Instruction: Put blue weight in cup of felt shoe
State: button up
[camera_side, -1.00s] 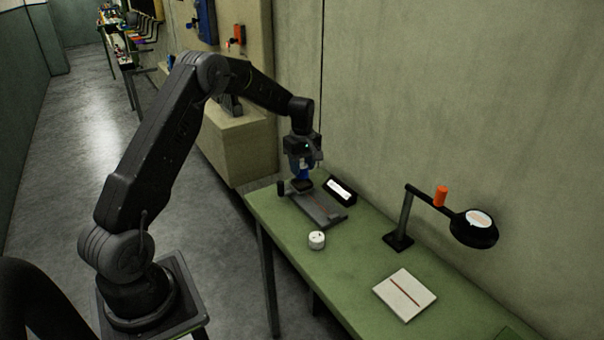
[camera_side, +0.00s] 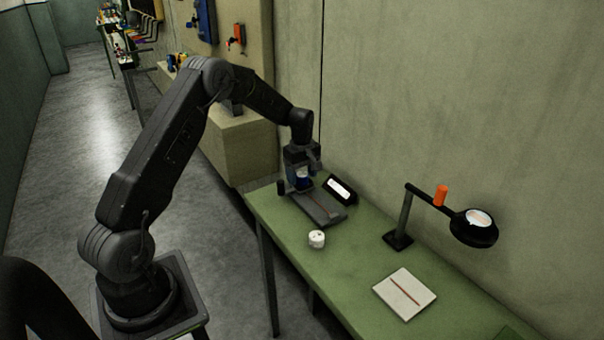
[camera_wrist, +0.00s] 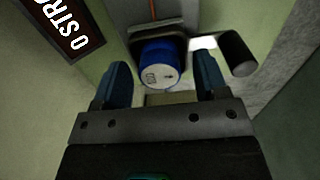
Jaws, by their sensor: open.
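The blue weight (camera_wrist: 160,62) is a short blue cylinder with a pale, printed end face. It sits in the dark cup (camera_wrist: 141,35) at one end of the grey felt shoe (camera_wrist: 137,12), which has a red line along it. The shoe (camera_side: 323,210) lies flat on the green table in the side view, with the weight (camera_side: 303,184) at its far end. My gripper (camera_wrist: 162,75) is open, its two blue fingers apart on either side of the weight. How deep the weight sits in the cup is hidden.
A black post (camera_side: 281,187) stands close to the left of the cup. A black sign (camera_side: 340,190) is right behind it. A white round piece (camera_side: 316,239), a pale pad (camera_side: 405,294) and a black lamp stand (camera_side: 398,241) are further along the green table (camera_side: 350,270).

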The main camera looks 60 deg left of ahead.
aim_at(302, 174)
jog(key=s+d+r+m+t, duration=0.1)
jog(key=d+r, duration=0.2)
jog(key=r, duration=0.6)
jog(key=s+d+r+m, duration=0.2)
jog(key=d+r, duration=0.1)
jog(key=r, duration=0.6)
jog(key=s+d+r+m+t, duration=0.2)
jog(key=s+d+r+m, duration=0.4)
jog(key=d, duration=0.3)
jog(key=s+d+m+t, duration=0.1)
jog(key=s+d+m, duration=0.2)
jog(key=s, duration=0.3)
jog(key=s+d+f+m, duration=0.1)
jog(key=s+d+m, duration=0.2)
jog(key=s, duration=0.3)
jog(key=s+d+m+t, duration=0.1)
jog(key=s+d+m, duration=0.2)
jog(key=s, duration=0.4)
jog(key=shift+d+f+t, duration=0.15)
jog(key=shift+d+t, duration=0.15)
jog(key=shift+d, duration=0.4)
